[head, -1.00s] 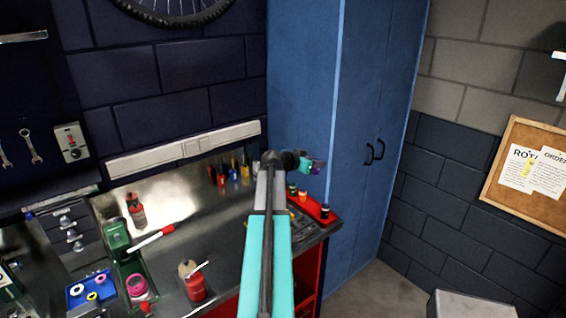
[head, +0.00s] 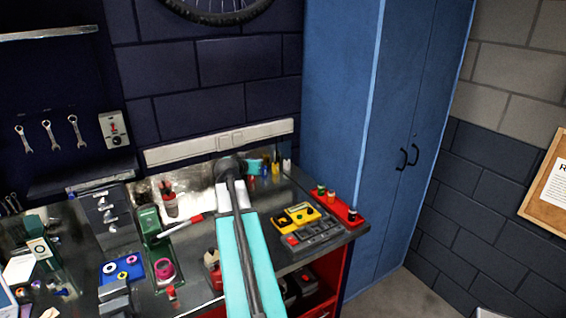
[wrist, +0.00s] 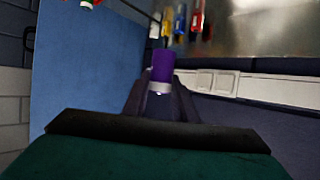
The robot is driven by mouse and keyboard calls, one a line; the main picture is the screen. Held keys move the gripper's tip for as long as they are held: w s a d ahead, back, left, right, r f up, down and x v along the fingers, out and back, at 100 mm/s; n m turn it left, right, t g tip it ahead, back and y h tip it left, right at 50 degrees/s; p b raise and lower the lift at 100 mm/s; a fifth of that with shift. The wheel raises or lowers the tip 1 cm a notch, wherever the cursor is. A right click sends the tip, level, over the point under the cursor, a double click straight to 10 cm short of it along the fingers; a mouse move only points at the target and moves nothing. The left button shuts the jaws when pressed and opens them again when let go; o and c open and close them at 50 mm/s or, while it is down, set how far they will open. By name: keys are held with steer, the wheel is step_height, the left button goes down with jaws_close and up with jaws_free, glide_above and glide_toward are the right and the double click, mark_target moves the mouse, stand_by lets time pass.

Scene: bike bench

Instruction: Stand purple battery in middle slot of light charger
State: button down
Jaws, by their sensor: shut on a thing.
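The purple battery (wrist: 162,65) is held between the dark fingers of my gripper (wrist: 161,95) in the wrist view, with a pale silver band near the fingers. In the head view my gripper (head: 256,166) is at the back of the bench, in front of the small coloured items; the battery cannot be made out there. A dark grey unit with recesses (head: 318,236), which may be the light charger, lies near the bench's right front edge, in front and to the right of my gripper. Its slots are too small to tell apart.
A yellow device (head: 301,213) lies behind the grey unit. A red holder (head: 347,213) with several small capped cylinders is at the bench's right end. The blue cabinet (head: 345,120) stands behind that end. A white socket strip (head: 190,150) runs along the wall.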

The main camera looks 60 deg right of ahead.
steer(key=w+a+r+n+t+y, duration=0.1)
steer(key=w+a+n+t+y, duration=0.15)
steer(key=w+a, duration=0.8)
steer(key=w+a+r+n+t+y, duration=0.15)
steer(key=w+a+n+t, duration=0.35)
steer(key=a, duration=1)
steer(key=w+a+r+n+t+y, duration=0.1)
steer(key=w+a+n+y, duration=0.15)
steer(key=w+a, duration=0.85)
steer(key=a+f+n+y+b, duration=0.1)
steer(key=a+b, duration=0.3)
steer(key=a, duration=0.5)
steer(key=a+f+n+t+y+b, duration=0.1)
steer(key=a+f+n+y+b, duration=0.1)
steer(key=a, duration=0.8)
steer(key=a+f+n+y+b, duration=0.1)
steer(key=a+f+y+b, duration=0.2)
steer(key=a, duration=0.6)
step_height(320, 180, down, 2)
steer(key=b, duration=0.2)
steer(key=shift+a+n+b, duration=0.15)
steer(key=shift+n+b, duration=0.2)
steer(key=shift+n, duration=0.05)
steer(key=shift+s+f+t, duration=0.1)
steer(key=shift+s+t, duration=0.05)
steer(key=shift+t, duration=0.1)
